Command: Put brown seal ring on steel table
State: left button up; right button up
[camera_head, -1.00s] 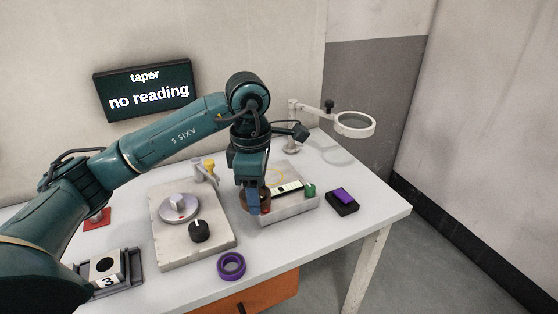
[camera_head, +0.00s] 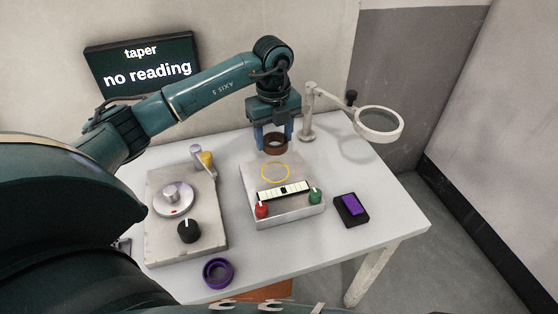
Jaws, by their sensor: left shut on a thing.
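The brown seal ring (camera_head: 275,146) is between the fingers of my left gripper (camera_head: 275,140), which is shut on it. The gripper points down, over or just behind the back edge of a grey box-like device (camera_head: 290,212) with a yellow circle on its top. I cannot tell whether the ring touches anything below. The table (camera_head: 295,262) has a pale grey top, which fits the steel table. My right gripper is not in view.
A plate with a round dial (camera_head: 173,197) and black knob stands left. A purple ring (camera_head: 218,273) lies at the front. A purple block on a black pad (camera_head: 351,209) and a magnifier (camera_head: 379,124) are right. Bare table lies between them.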

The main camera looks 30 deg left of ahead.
pick_arm(q)
send_over(274, 171)
notch_tip(274, 171, down, 4)
jog(key=shift+f, duration=0.75)
notch_tip(274, 171, down, 3)
jog(key=shift+p, duration=0.4)
jog(key=shift+w, duration=0.1)
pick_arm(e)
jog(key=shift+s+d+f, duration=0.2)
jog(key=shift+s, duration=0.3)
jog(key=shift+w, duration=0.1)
pick_arm(q)
jog(key=shift+f, duration=0.2)
jog(key=o, duration=1)
jog(key=shift+r, duration=0.1)
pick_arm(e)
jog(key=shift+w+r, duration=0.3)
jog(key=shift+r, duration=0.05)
